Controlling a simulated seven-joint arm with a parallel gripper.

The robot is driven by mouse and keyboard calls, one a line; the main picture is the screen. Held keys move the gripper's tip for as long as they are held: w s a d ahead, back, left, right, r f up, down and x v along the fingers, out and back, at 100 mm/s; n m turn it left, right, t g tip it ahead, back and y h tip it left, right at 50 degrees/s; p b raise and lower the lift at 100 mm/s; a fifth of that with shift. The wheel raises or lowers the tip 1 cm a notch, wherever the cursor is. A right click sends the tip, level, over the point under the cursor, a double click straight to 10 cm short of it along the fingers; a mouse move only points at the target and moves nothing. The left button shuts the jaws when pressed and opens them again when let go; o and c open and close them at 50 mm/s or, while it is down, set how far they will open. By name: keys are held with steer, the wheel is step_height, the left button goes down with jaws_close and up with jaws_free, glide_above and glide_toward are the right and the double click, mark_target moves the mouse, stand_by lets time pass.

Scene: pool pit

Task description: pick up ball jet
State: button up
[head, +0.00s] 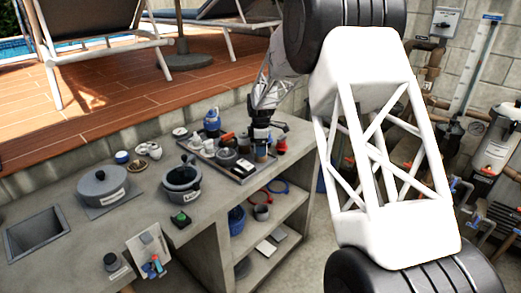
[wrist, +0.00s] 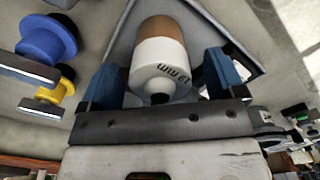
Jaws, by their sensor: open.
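My gripper (head: 262,140) is over the right part of the dark tray (head: 236,176) on the concrete counter. In the wrist view, my gripper (wrist: 164,76) is open, with one blue finger on each side of a white cylinder with a tan end (wrist: 160,52) and dark lettering. A dark round part is at its near end. The cylinder looks loose between the fingers; I cannot tell whether either finger touches it. I cannot tell for certain which thing is the ball jet. A blue-and-black piece (wrist: 45,38) and a yellow-and-black piece (wrist: 54,82) are to the left in the wrist view.
A dark pot (head: 182,178) and a lidded grey pot (head: 102,186) stand to the left. Shelves under the counter hold a blue container (head: 237,219).

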steer(key=c, duration=1)
steer(key=shift+r, duration=0.1)
steer(key=shift+r, duration=0.75)
step_height(320, 180, up, 2)
steer(key=shift+r, duration=0.1)
steer(key=s+d+r, duration=0.1)
steer(key=s+d, duration=0.1)
steer(key=s, duration=1.3)
steer(key=shift+s+d, duration=0.15)
steer(key=shift+s, duration=0.25)
